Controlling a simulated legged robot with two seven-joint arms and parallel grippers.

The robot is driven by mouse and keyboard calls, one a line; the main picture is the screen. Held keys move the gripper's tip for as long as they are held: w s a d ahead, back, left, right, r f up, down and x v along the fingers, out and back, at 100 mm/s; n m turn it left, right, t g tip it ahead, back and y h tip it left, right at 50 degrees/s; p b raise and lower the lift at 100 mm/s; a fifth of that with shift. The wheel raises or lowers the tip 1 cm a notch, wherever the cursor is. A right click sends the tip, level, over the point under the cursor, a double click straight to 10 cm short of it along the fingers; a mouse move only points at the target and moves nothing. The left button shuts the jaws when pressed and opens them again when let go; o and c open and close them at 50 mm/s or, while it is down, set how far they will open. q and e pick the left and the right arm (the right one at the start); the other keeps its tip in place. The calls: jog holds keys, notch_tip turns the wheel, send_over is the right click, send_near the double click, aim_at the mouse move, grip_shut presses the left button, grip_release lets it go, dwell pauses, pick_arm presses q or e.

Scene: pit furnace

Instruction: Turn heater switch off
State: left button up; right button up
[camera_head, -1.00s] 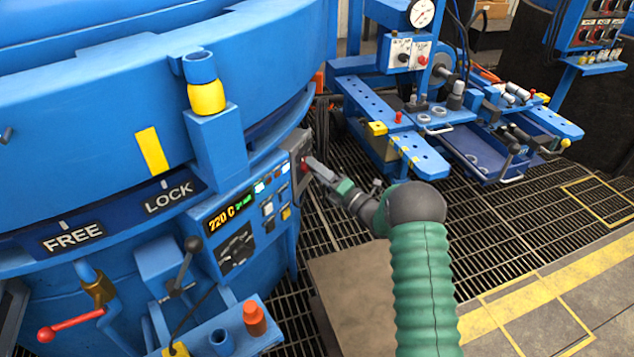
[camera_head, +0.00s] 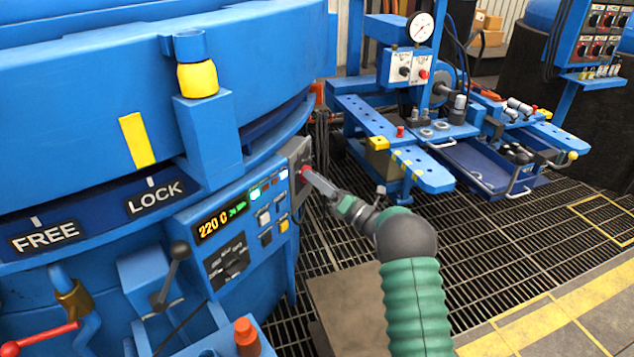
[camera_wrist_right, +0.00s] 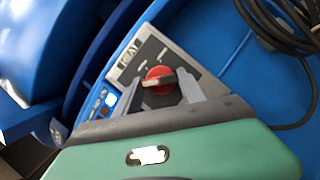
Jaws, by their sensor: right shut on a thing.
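The heater switch is a red rotary knob (camera_head: 305,173) on a grey plate at the right end of the blue furnace's control panel. My right gripper (camera_head: 316,181) reaches in from the right and is shut on the knob. It also shows in the right wrist view (camera_wrist_right: 163,90). The fingers hide part of the plate. My left gripper is not in view.
A lit display (camera_head: 220,220) reads 220 C beside small buttons. A black-knobbed lever (camera_head: 175,265) and a red-handled lever (camera_head: 40,338) stand at lower left. A blue workbench (camera_head: 430,170) is behind on the right. Black cables (camera_wrist_right: 285,25) hang near the switch.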

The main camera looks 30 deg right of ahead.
jog(key=shift+a+f, duration=0.1)
jog(key=shift+f, duration=0.25)
jog(key=o, duration=1.3)
jog(key=shift+o, duration=0.3)
jog(key=shift+r, duration=0.1)
jog(key=p+v, duration=0.5)
jog(key=v, duration=1.2)
jog(key=shift+w, duration=0.15)
